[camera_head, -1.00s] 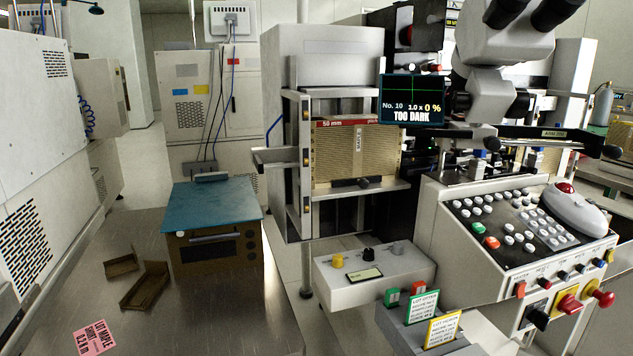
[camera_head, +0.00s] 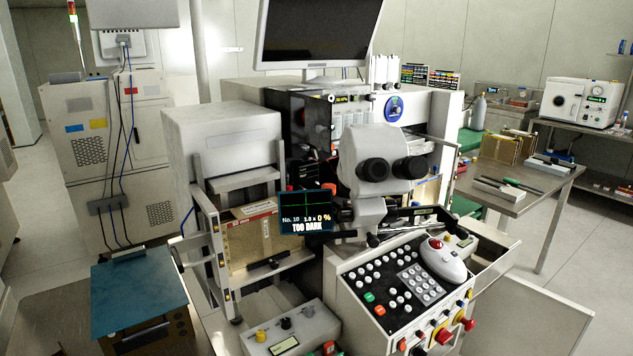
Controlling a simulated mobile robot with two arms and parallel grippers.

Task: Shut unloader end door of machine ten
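Machine ten (camera_head: 222,135) stands in the middle, and its small screen (camera_head: 305,212) reads "No. 10" and "TOO DARK". At its left end an open bay holds a tan magazine (camera_head: 252,244) with a red-marked label. A narrow upright metal frame (camera_head: 212,250) stands at the bay's left edge. At its right end, beyond the keypad console (camera_head: 400,285), a pale flat panel (camera_head: 497,262) juts out at an angle and looks like an open door. I cannot tell for sure which end is the unloader. Neither of my grippers is in view.
A blue-topped brown box (camera_head: 135,290) stands at the lower left. A control box (camera_head: 290,330) with knobs is at the front. Floor is free at the far right.

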